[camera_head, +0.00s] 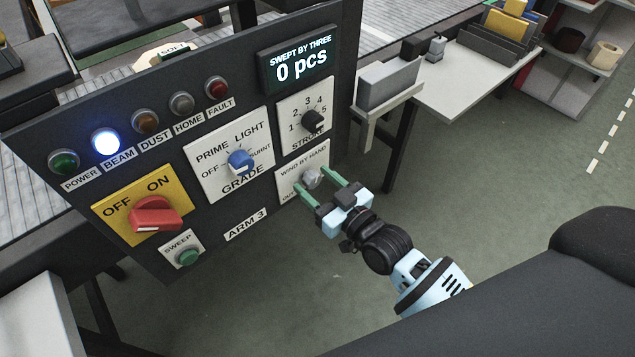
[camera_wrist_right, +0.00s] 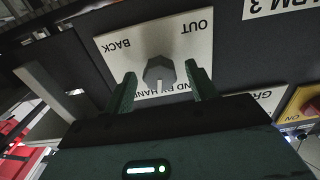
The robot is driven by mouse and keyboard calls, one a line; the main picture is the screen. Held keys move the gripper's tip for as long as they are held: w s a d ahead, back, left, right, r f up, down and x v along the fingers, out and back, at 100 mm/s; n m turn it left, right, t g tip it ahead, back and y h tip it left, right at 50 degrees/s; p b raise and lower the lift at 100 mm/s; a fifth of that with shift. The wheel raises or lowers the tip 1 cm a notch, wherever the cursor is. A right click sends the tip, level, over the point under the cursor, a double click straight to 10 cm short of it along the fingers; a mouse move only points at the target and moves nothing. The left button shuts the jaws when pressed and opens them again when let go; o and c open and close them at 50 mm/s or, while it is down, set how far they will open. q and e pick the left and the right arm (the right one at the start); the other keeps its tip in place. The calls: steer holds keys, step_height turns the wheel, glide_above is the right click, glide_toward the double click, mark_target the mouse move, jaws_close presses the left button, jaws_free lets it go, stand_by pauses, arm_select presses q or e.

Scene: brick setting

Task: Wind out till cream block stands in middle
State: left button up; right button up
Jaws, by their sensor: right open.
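The grey WIND BY HAND knob (camera_head: 311,178) sits on a white plate low on the right of the dark control panel. It also shows in the right wrist view (camera_wrist_right: 158,72), on a plate marked BACK and OUT. My right gripper (camera_head: 315,183) is open, with its green fingers on either side of the knob; I cannot tell whether they touch it. A cream piece marked SOFT (camera_head: 146,59) shows partly behind the panel's top edge; I cannot tell whether it is the cream block. My left gripper is not in view.
The panel also holds a red OFF/ON switch (camera_head: 156,214), a blue GRADE knob (camera_head: 240,161), a black STROKE knob (camera_head: 313,120) and a green SWEEP button (camera_head: 188,257). The BEAM lamp (camera_head: 106,142) is lit. The display (camera_head: 299,61) reads 0 pcs.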

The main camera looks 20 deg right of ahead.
steer(key=c, duration=1)
steer(key=shift+r+n+p, duration=0.2)
steer(key=shift+n+p, duration=0.7)
steer(key=shift+n, duration=0.2)
steer(key=shift+w+n+p, duration=0.1)
steer(key=shift+n+p, duration=0.2)
steer(key=shift+n, duration=0.2)
steer(key=shift+f+n+p, duration=0.15)
steer(key=shift+n+p, duration=0.15)
steer(key=shift+n, duration=0.6)
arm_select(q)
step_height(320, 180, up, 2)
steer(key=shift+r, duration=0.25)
